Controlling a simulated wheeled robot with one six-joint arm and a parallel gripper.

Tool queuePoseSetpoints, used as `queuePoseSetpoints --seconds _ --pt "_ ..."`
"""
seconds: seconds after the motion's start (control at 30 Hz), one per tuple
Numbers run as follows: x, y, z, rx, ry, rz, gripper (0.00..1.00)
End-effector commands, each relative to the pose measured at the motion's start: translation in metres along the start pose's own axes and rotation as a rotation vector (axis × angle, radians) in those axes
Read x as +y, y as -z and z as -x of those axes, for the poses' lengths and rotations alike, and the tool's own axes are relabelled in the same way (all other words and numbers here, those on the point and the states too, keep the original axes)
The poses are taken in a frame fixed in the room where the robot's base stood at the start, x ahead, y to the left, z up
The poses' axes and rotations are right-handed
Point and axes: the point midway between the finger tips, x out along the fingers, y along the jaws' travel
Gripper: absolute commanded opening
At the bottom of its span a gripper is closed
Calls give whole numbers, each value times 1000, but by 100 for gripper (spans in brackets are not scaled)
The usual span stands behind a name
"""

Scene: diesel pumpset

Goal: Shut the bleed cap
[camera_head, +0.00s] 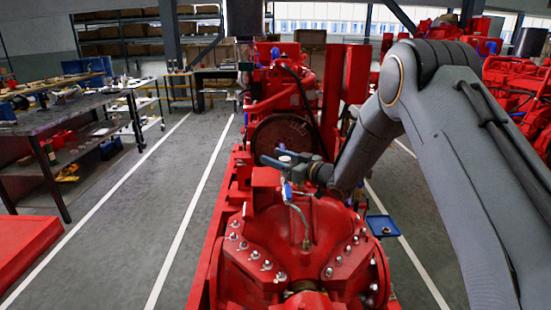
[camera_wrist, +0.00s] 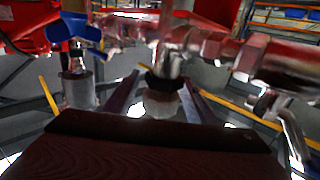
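The bleed cap seems to be the small pale round knob (camera_wrist: 162,103) under a dark collar in the wrist view. In the head view it seems to be the white spot (camera_head: 284,158) above the red pump casing (camera_head: 312,222). My gripper (camera_head: 279,158) reaches in from the right, fingers pointing left. In the wrist view its two fingers (camera_wrist: 161,92) stand apart, one on each side of the knob. Contact is not clear, with a small gap at the left finger. A blue-handled valve (camera_head: 287,190) with a thin bent pipe sits just below my gripper.
In the wrist view a blue handle (camera_wrist: 66,28) and a grey cylinder (camera_wrist: 78,91) stand left of my fingers. Blurred metal fittings (camera_wrist: 250,55) are on the right. A blue tray (camera_head: 383,226) lies right of the pump. Open floor and a workbench (camera_head: 70,118) are left.

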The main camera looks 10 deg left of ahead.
Motion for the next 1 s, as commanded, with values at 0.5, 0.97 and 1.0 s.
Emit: queuePoseSetpoints --seconds 0.5,0.97,1.0 --pt "1 0 31 0 -1 1 50" --pt "0 0 78 1 0 1 50" --pt "0 0 78 1 0 1 50"
